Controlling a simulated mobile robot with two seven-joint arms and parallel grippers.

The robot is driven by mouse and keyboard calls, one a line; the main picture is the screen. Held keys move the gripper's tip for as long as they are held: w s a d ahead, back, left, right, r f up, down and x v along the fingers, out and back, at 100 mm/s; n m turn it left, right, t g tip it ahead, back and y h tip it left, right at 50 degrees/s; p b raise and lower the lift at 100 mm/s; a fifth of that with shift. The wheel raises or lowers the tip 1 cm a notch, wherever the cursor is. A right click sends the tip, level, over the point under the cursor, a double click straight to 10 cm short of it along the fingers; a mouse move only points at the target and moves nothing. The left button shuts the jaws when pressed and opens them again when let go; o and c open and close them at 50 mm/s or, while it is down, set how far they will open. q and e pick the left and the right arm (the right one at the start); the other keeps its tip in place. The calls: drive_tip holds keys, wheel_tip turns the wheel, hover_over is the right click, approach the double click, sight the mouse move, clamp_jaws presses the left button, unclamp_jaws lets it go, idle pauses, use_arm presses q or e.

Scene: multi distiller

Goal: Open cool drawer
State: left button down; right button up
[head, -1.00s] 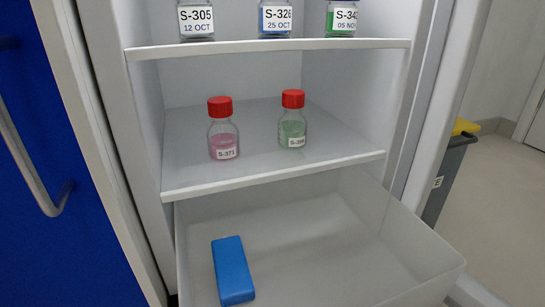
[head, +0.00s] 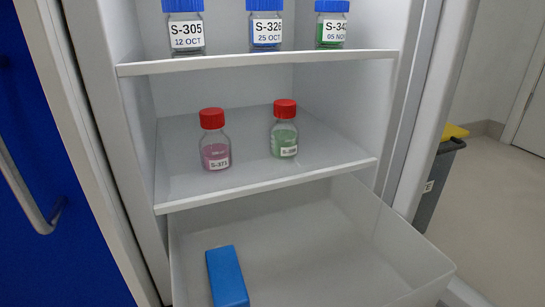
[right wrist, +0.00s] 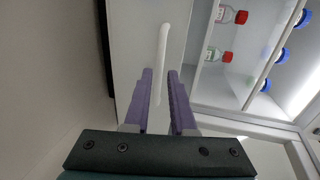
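The cool drawer (head: 413,248) is a white, translucent open-topped bin at the bottom of the fridge. It is pulled out, and its inside shows in the head view. A blue block (head: 227,277) lies in it at the left. In the right wrist view the drawer's white bar handle (right wrist: 164,45) runs lengthwise on a pale front. My right gripper (right wrist: 160,72) has purple fingers, spread apart on either side of the handle's near part. Gaps show between fingers and handle. My left gripper is in neither view.
Above the drawer, a shelf (head: 270,186) holds two red-capped bottles. A higher shelf (head: 260,62) holds blue-capped bottles. A blue door (head: 70,255) with a curved handle is at left. A dark bin with a yellow lid (head: 455,131) stands at right, beside open floor.

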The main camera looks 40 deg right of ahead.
drive_tip(key=p+v, duration=0.1)
drive_tip(key=v, duration=0.6)
drive_tip(key=shift+r+p, duration=0.15)
drive_tip(key=shift+p, duration=0.15)
drive_tip(key=w+a+r+n+g+y+p, duration=0.2)
drive_tip(key=w+r+n+p, duration=0.25)
drive_tip(key=r+p, duration=0.95)
drive_tip(key=w+a+r+n+g+y+p, duration=0.25)
drive_tip(key=r+n+p, duration=0.25)
drive_tip(key=r+p, duration=0.8)
drive_tip(key=w+a+r+n+g+y+p, duration=0.1)
drive_tip(key=w+a+r+n+y+p, duration=0.25)
drive_tip(key=r+p, duration=1.05)
drive_tip(key=s+d+r+n+g+h+p, duration=0.1)
drive_tip(key=d+r+n+g+p, duration=0.15)
drive_tip(key=r+p, duration=0.95)
drive_tip(key=s+d+r+n+g+h+p, duration=0.1)
drive_tip(key=d+r+n+g+h+p, duration=0.2)
drive_tip(key=r+p, duration=0.9)
drive_tip(key=s+d+r+n+g+p, duration=0.1)
drive_tip(key=s+d+r+n+p, duration=0.2)
drive_tip(key=r+p, duration=0.9)
wheel_tip(320, 180, up, 38)
drive_tip(key=w+n+p, duration=0.1)
drive_tip(key=p, duration=3)
